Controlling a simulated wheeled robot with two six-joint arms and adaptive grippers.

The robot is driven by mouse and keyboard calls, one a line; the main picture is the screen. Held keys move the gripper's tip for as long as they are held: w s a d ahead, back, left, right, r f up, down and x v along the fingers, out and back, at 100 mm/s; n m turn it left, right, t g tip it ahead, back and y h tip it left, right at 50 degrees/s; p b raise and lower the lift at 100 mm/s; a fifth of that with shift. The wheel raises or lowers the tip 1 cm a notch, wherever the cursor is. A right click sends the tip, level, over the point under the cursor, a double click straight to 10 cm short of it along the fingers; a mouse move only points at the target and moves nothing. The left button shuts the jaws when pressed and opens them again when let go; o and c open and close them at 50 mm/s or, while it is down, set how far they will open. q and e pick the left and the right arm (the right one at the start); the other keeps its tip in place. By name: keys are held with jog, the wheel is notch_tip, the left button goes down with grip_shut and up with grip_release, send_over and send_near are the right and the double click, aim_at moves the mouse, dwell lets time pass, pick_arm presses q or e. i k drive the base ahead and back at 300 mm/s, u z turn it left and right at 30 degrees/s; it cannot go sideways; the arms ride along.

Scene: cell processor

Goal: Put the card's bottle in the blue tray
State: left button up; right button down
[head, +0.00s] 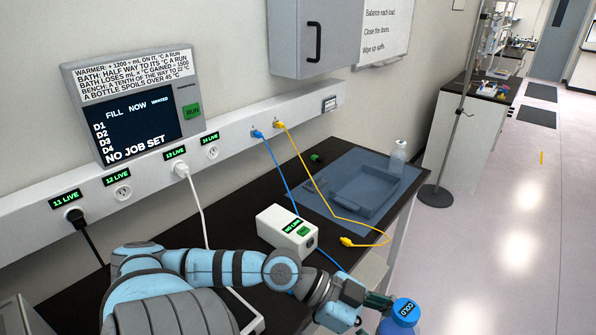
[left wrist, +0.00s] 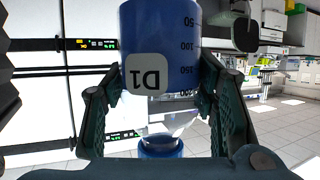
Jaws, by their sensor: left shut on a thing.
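My left gripper (head: 378,303) is shut on a bottle with a blue cap (head: 405,309) at the bottom right of the head view. The left wrist view shows the bottle (left wrist: 160,45) between the fingers, holding blue liquid, with a D1 label and a volume scale. Its cap is low in that picture. The bottle is off the bench's near right edge, over the floor. The blue tray (head: 347,207) lies on a blue mat at the bench's right end, farther back than the gripper. No card can be made out. My right gripper is not in view.
A yellow cable (head: 318,186) runs across the mat beside the tray. A blue cable (head: 282,178) passes a white box (head: 287,229) on the bench. A pale bottle (head: 397,157) stands at the mat's back corner. A wall screen (head: 135,115) reads NO JOB SET.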

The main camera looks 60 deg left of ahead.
aim_at(368, 199)
jog(key=u, duration=0.45)
jog(key=i, duration=1)
jog(key=u, duration=0.05)
